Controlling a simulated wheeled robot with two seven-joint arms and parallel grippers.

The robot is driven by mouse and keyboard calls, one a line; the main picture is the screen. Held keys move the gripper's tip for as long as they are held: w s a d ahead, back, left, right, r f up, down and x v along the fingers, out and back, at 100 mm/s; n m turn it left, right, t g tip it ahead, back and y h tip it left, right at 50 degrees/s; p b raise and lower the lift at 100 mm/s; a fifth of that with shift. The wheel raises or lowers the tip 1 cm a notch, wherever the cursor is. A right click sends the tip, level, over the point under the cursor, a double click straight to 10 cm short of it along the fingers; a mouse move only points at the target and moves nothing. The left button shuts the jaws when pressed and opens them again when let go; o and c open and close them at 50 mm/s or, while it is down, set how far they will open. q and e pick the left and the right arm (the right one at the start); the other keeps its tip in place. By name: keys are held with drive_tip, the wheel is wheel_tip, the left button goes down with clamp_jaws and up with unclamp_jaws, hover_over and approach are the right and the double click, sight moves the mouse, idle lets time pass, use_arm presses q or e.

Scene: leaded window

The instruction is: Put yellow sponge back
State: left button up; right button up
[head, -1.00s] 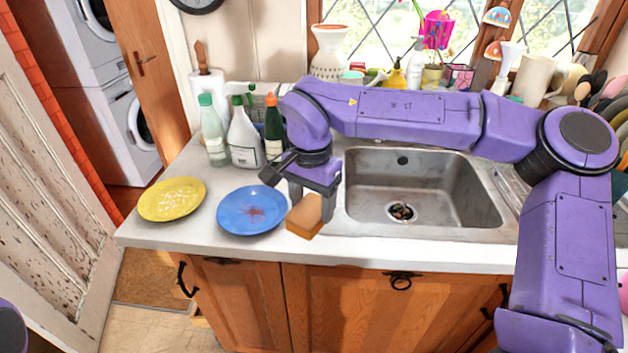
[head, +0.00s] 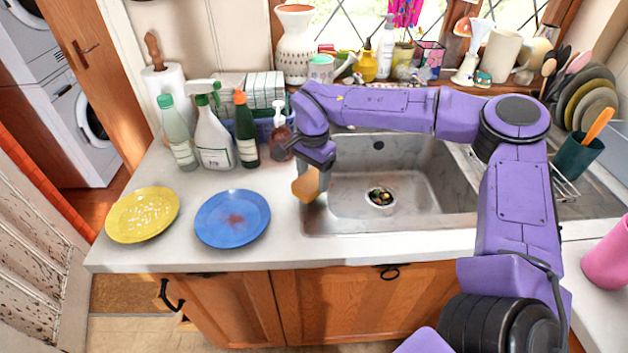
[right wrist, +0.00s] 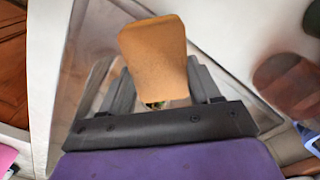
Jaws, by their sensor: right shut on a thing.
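The yellow sponge (head: 306,185), orange-yellow and block-shaped, is held in my right gripper (head: 318,176) at the left edge of the sink (head: 335,222). In the right wrist view the sponge (right wrist: 154,58) sticks out between the two fingers of the gripper (right wrist: 155,85), with the sink rim and basin below. Whether the sponge touches the rim I cannot tell. My left gripper is not in view.
A blue plate (head: 232,218) with a reddish stain and a yellow plate (head: 142,214) with white specks lie on the counter to the left. Bottles (head: 213,140) and a soap dispenser (head: 281,136) stand behind. A pink cup (head: 608,258) is at the right.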

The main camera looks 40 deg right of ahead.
sight(316, 179)
drive_tip(key=f, duration=0.2)
drive_tip(key=s+f, duration=0.1)
drive_tip(key=shift+d, duration=0.25)
drive_tip(key=shift+w+f, duration=0.15)
drive_tip(key=shift+w, duration=0.15)
drive_tip(key=o, duration=0.9)
drive_tip(key=shift+s, duration=0.15)
drive_tip(key=shift+o, duration=0.2)
wheel_tip(316, 179, up, 12)
drive_tip(key=shift+r+b, duration=0.2)
drive_tip(key=shift+b, duration=0.3)
